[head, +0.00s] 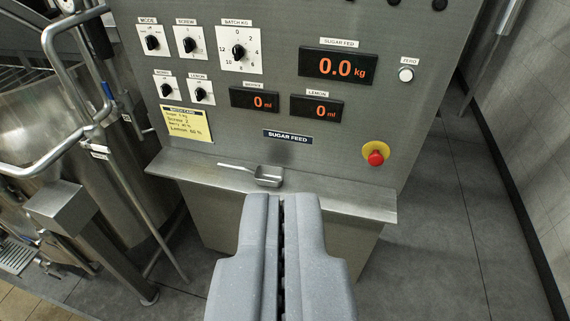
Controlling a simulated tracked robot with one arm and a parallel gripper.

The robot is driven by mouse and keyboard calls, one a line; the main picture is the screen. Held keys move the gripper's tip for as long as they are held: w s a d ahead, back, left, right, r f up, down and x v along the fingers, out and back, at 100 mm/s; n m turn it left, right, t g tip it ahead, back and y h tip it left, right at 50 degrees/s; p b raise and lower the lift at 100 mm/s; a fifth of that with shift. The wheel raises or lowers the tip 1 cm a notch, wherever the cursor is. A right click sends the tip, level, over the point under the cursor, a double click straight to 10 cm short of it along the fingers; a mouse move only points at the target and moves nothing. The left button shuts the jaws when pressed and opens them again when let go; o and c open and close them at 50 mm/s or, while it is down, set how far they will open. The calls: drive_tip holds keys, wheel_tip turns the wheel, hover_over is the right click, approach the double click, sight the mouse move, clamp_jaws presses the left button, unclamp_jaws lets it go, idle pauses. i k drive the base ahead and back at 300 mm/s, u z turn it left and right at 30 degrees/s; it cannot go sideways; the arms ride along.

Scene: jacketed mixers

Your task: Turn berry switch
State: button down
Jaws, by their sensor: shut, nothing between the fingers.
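The berry switch (165,90) is a small black knob on a white plate, at the lower left of the grey control panel. Its label is small and blurred, but it sits left of the similar lemon switch (200,94). The berry display (254,100) reads 0 ml. My gripper (281,200) is shut and empty at the bottom centre of the view. It is apart from the switch, lower and to its right, in front of the panel's ledge.
Mode (152,43), screw (189,44) and batch knobs (238,51) sit above. A yellow batch card (186,124) is below the switches. A metal scoop (268,176) lies on the ledge (335,202). A red stop button (376,157) is at right; a steel vessel (100,130) with pipes stands left.

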sight(166, 89)
drive_tip(key=u, duration=0.4)
drive_tip(key=i, duration=1.7)
drive_tip(key=u, duration=0.3)
